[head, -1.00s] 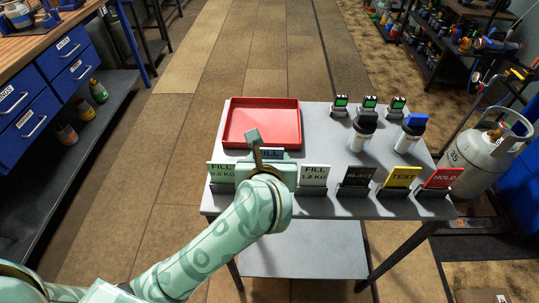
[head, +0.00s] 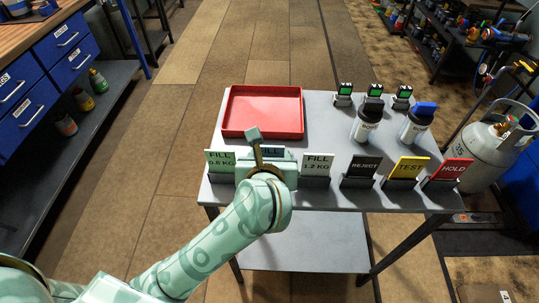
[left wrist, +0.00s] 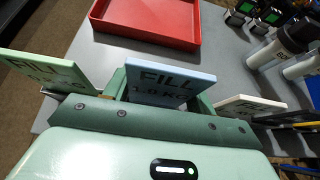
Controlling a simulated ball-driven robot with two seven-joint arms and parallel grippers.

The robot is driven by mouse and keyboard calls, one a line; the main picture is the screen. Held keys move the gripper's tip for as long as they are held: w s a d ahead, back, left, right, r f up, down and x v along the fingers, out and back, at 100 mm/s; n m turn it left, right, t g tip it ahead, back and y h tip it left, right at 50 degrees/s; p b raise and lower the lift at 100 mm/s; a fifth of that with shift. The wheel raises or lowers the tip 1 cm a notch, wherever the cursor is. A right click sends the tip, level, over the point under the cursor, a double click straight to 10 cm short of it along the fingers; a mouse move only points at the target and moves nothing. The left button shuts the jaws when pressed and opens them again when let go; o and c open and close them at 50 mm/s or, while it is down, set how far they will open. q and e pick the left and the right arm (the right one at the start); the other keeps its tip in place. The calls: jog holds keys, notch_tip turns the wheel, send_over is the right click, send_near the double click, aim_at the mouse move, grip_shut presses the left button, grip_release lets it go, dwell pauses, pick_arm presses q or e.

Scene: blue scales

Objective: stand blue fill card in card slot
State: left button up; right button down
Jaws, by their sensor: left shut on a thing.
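The pale blue fill card (left wrist: 170,84), reading FILL 1.0 KG, stands upright between the fingers of my left gripper (left wrist: 162,95) in the left wrist view. My left gripper (head: 268,158) is shut on it. In the head view only the top of the blue card (head: 271,152) shows behind the gripper. It sits in the row between the green FILL 0.8 KG card (head: 220,161) and the white FILL 1.2 KG card (head: 318,164). Its lower edge and the slot under it are hidden, so I cannot tell whether it is seated. My right gripper is out of view.
The grey table (head: 335,137) also bears a red tray (head: 263,133) behind the gripper. A REJECT card (head: 361,168), a TEST card (head: 407,167) and a HOLD card (head: 451,170) stand to the right. Two bottles (head: 367,124) and small devices stand at the back right.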

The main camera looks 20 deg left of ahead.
pick_arm(q)
jog(key=shift+f+b, duration=0.65)
jog(key=shift+f, duration=0.2)
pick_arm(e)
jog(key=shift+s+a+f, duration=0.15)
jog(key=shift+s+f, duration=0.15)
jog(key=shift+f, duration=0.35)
pick_arm(q)
jog(key=o, duration=1.1)
jog(key=shift+r, duration=0.1)
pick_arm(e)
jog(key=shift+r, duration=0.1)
